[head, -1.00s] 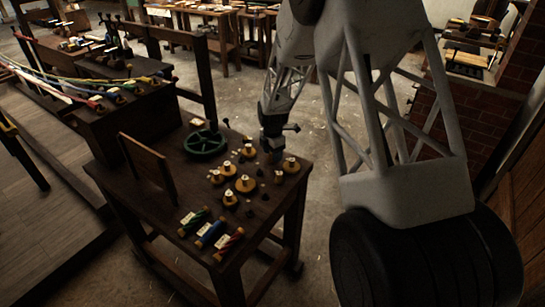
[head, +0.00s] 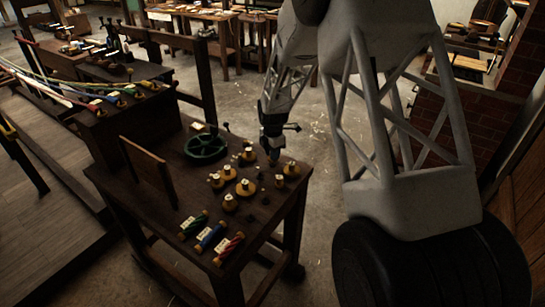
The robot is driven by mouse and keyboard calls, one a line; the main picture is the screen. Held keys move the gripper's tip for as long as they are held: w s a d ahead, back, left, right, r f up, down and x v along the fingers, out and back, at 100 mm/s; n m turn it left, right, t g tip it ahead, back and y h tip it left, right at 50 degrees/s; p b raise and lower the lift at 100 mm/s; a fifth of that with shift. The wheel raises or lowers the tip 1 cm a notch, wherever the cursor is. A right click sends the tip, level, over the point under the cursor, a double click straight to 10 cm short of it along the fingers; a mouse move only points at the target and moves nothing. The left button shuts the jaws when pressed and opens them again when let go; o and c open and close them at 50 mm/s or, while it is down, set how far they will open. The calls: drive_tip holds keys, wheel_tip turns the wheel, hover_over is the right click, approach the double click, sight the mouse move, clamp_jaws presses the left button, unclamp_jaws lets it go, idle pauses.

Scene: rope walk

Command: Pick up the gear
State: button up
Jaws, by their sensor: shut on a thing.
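Several yellow-brown gear-like pieces with pale tops stand on the dark wooden table; one (head: 245,187) is near the middle of the group and another (head: 291,169) is to the right of my gripper. My gripper (head: 272,157) points down at the table's far right part, among these pieces. It is shut on a piece low over the tabletop. That piece is mostly hidden by the fingers and too small and dark to make out, so I cannot tell whether it touches the table.
A green handwheel (head: 205,147) lies to the left of the pieces. An upright wooden board (head: 148,172) stands at the table's left. Three coloured spools, one of them blue (head: 211,235), lie near the front edge. Small dark pegs stand close to my gripper.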

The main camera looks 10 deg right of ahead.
drive_tip(key=shift+r, duration=4)
drive_tip(key=shift+r, duration=0.3)
drive_tip(key=shift+r, duration=1.7)
drive_tip(key=a+f, duration=0.2)
drive_tip(key=a, duration=0.2)
drive_tip(key=w+a+f, duration=0.1)
drive_tip(key=a+f, duration=0.1)
drive_tip(key=a, duration=0.2)
drive_tip(key=w+a+f, duration=0.1)
drive_tip(key=a+f, duration=0.1)
drive_tip(key=a, duration=0.2)
drive_tip(key=shift+w+f, duration=0.15)
drive_tip(key=shift+f, duration=0.1)
drive_tip(key=shift+f, duration=0.4)
drive_tip(key=shift+f, duration=2.55)
